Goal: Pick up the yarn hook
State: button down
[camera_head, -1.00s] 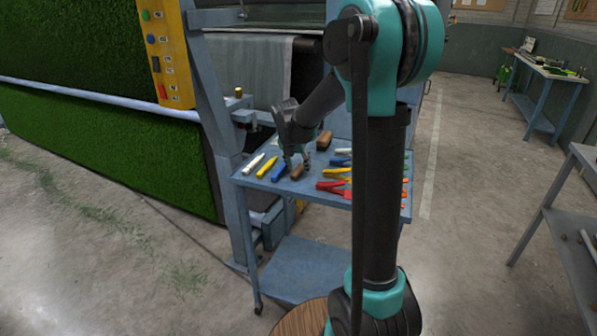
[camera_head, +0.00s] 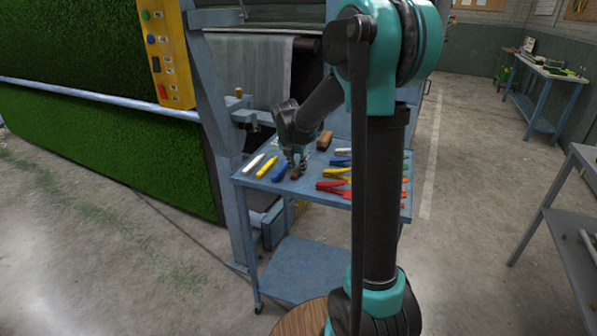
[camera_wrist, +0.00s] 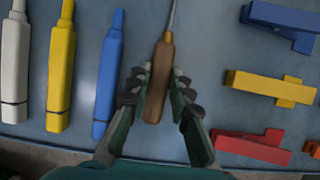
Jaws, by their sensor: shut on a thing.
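The yarn hook (camera_wrist: 159,80) has a brown wooden handle and a thin metal shaft pointing to the top of the wrist view. My gripper (camera_wrist: 160,87) is shut on the handle, with one finger on each side of it. In the head view my gripper (camera_head: 297,163) is low over the blue-grey cart top, and the brown handle (camera_head: 296,174) shows just below it. The shaft's tip is cut off at the top of the wrist view. I cannot tell whether the hook still touches the cart top.
White (camera_wrist: 15,70), yellow (camera_wrist: 61,70) and blue (camera_wrist: 108,75) tools lie left of the hook. Blue (camera_wrist: 282,22), yellow (camera_wrist: 268,86) and red (camera_wrist: 252,147) tools lie to the right. A brown block-like item (camera_head: 324,140) lies behind my gripper on the cart (camera_head: 262,184).

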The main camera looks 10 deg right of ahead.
dwell(0.3)
notch_tip(320, 180, up, 20)
notch_tip(320, 180, down, 20)
jog(key=shift+r, duration=0.1)
dwell(0.7)
jog(key=c, duration=1.4)
grip_release()
jog(key=v, duration=1.2)
